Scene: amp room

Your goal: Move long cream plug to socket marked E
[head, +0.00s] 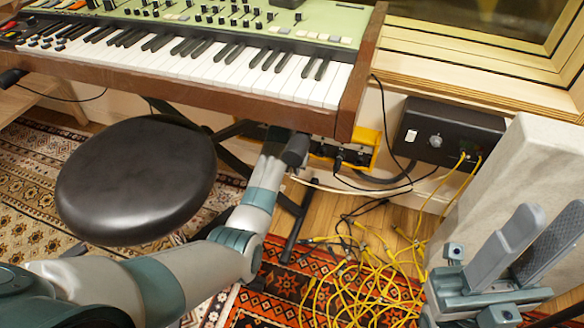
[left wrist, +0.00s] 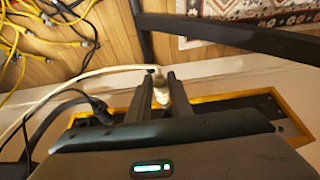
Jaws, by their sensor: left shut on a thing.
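My left gripper (head: 292,150) is at the yellow-framed socket strip (head: 375,138) below the keyboard. In the left wrist view its fingers (left wrist: 160,84) are shut on the cream plug (left wrist: 160,92), whose cream cable (left wrist: 92,76) runs off to the left. The plug is over or at the strip (left wrist: 205,98); I cannot tell whether it is seated in a socket. The plug is hidden in the head view, where the cream cable (head: 345,190) trails right. No socket letter is readable. My right gripper (head: 555,213) is open and empty at the lower right.
A black plug (head: 338,160) with a black cable sits in the strip to the right of my left gripper. A keyboard (head: 250,55) overhangs the strip. A black stool (head: 135,180), a black wall box (head: 440,135) and tangled yellow cables (head: 365,285) surround the area.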

